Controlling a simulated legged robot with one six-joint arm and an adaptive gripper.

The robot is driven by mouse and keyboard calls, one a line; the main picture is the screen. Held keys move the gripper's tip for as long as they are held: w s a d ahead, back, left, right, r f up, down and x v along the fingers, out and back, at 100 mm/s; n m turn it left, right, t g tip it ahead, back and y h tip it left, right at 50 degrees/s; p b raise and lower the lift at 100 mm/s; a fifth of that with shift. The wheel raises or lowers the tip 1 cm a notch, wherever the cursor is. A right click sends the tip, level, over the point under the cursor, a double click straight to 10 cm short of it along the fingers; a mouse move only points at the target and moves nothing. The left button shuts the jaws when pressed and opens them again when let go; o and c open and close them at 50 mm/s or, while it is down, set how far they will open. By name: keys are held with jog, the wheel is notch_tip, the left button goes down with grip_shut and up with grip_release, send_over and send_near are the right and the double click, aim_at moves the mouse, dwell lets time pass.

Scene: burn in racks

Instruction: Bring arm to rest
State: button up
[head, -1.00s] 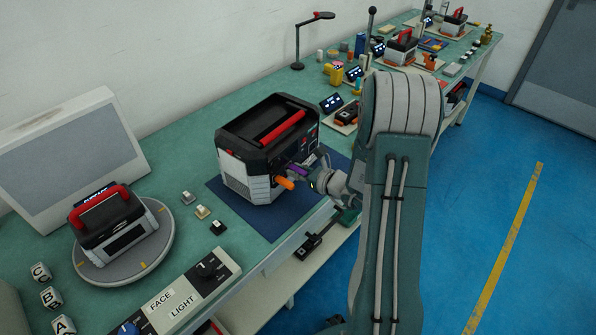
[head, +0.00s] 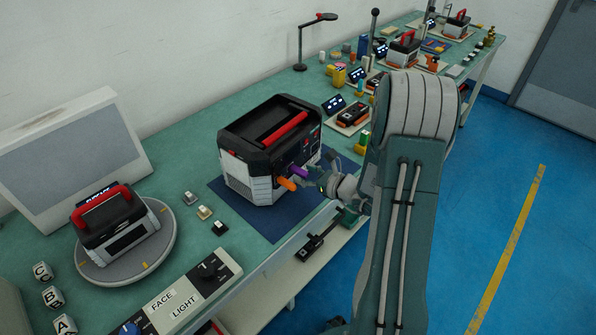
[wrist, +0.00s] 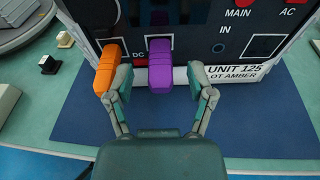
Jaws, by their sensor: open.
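My gripper (wrist: 159,100) is open in the wrist view, with its fingers apart on either side of a purple plug (wrist: 160,66) and nothing visibly clamped. The purple plug sits at the front panel of the black and grey power unit (wrist: 225,60). An orange plug (wrist: 107,68) sits at the same panel, left of the purple one and close to my left finger. In the head view my gripper (head: 318,181) is in front of the unit (head: 250,175), right of the orange plug (head: 286,184) and the purple plug (head: 298,171). My arm reaches in from the right.
The unit stands on a dark blue mat (head: 250,223) on the green bench. A smaller unit (head: 108,222) sits on a round turntable (head: 160,255) at left. A switch panel (head: 185,300) is at the front edge. Blue floor (head: 480,190) is open at right.

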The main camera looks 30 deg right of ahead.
jog(key=v, duration=0.9)
jog(key=s+a+r+n+g+y, duration=0.1)
jog(key=s+a+r+n+g, duration=0.3)
jog(key=a+n, duration=0.45)
jog(key=s+a+r+n+g+y, duration=0.25)
jog(key=a+r+n+g, duration=0.3)
jog(key=a+n, duration=0.3)
jog(key=s+a+r+n+h, duration=0.1)
jog(key=s+r+n+h, duration=0.7)
jog(key=n, duration=0.6)
jog(key=shift+s+a+r+t+h, duration=0.35)
jog(key=shift+s+t+h, duration=0.1)
jog(key=shift+s+h, duration=0.7)
